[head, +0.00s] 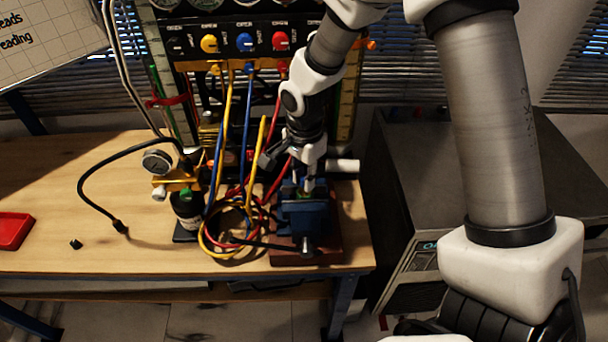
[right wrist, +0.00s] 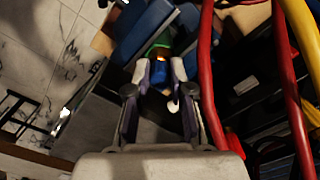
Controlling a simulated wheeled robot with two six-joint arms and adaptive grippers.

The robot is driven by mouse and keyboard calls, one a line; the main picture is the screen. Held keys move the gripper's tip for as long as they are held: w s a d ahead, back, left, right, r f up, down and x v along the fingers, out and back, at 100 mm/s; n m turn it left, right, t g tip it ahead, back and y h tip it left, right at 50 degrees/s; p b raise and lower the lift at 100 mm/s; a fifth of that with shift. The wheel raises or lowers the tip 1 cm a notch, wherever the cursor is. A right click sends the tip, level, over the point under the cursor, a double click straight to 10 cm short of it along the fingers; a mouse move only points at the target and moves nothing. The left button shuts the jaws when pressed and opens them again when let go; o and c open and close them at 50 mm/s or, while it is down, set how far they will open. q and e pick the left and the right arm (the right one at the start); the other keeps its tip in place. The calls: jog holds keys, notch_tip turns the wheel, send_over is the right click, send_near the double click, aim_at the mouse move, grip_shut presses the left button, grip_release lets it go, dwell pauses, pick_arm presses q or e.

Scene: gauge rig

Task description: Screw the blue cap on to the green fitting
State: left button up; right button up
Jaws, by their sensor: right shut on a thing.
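My right gripper (head: 308,178) points down over the blue vise (head: 302,218) on the bench. In the right wrist view its fingers (right wrist: 161,80) are shut on the blue cap (right wrist: 158,77). The green fitting (right wrist: 159,46) lies just beyond the cap, between the blue vise jaws (right wrist: 146,30). Cap and fitting are in line, with a small bright orange spot where they meet; I cannot tell whether they are threaded together. In the head view the fingers mostly hide the cap. My left gripper is not in view.
Red, blue and yellow hoses (head: 232,225) loop close left of the vise. A dark bottle (head: 187,210) with a green top and a round gauge (head: 157,162) stand farther left. A red tray (head: 14,230) lies at the far left. The left bench top is mostly clear.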

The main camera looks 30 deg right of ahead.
jog(key=shift+f+m+b, duration=0.2)
jog(key=shift+m+b, duration=0.3)
jog(key=shift+m, duration=0.6)
jog(key=m, duration=0.2)
jog(key=shift+m+b, duration=0.3)
jog(key=shift+r+m, duration=0.15)
jog(key=shift+m, duration=0.15)
jog(key=shift+f+m+b, duration=0.2)
jog(key=shift+m+b, duration=0.25)
jog(key=shift+m, duration=0.55)
jog(key=m, duration=0.3)
jog(key=shift+r, duration=0.1)
